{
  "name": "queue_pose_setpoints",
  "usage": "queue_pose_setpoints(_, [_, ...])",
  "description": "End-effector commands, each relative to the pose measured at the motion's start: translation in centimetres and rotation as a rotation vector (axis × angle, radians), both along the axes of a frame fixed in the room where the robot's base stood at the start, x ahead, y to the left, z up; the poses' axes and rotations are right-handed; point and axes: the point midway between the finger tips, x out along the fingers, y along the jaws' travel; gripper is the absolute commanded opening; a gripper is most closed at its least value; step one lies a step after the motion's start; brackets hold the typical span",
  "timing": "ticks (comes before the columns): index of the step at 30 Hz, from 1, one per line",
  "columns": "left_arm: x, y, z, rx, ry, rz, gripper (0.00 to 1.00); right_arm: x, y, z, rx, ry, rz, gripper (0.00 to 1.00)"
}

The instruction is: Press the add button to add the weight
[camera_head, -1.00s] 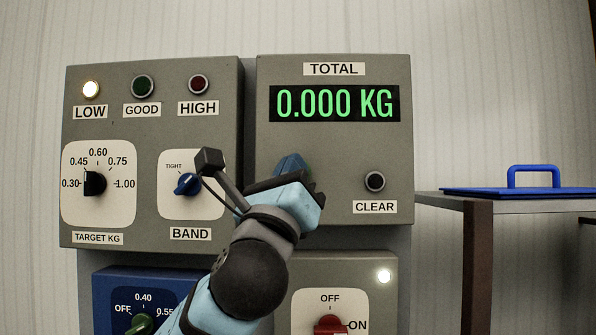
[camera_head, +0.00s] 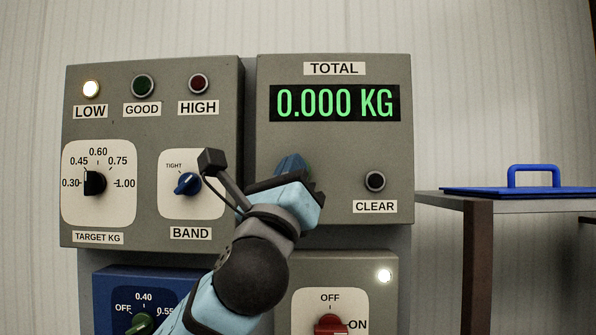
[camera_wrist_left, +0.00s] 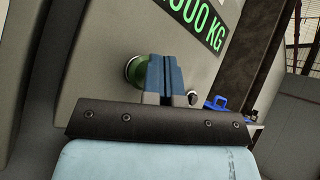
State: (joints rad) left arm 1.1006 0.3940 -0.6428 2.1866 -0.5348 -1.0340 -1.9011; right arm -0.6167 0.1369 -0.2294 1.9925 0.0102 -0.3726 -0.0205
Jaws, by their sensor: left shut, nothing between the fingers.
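A green round button (camera_wrist_left: 133,70) shows in the left wrist view, partly behind my fingers; its label is not visible, and in the head view my left gripper hides it. My left gripper (camera_head: 291,164) is shut and empty, its blue fingertips in front of the right-hand grey panel. In the left wrist view the closed fingers (camera_wrist_left: 164,74) overlap the green button's right side; I cannot tell whether they touch it. The TOTAL display (camera_head: 335,104) reads 0.000 KG. My right gripper is not in view.
The dark CLEAR button (camera_head: 375,181) is right of my gripper. The left panel holds the TARGET KG dial (camera_head: 95,183), the BAND knob (camera_head: 187,184) and a lit LOW lamp (camera_head: 91,89). A red switch (camera_head: 331,324) is below. A table with a blue handled tray (camera_head: 519,191) stands at right.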

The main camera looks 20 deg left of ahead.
Motion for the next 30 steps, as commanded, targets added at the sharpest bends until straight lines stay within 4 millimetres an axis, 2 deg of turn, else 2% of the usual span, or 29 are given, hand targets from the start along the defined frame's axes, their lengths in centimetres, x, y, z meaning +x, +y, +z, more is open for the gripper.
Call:
queue_pose_setpoints(20, [0.5, 0.2, 0.0, 0.0, 0.0, 0.001, 0.0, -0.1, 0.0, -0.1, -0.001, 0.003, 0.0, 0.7])
queue_pose_setpoints(30, [-0.9, -0.3, 0.0, 0.0, 0.001, -0.001, 0.0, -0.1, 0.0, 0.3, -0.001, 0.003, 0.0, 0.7])
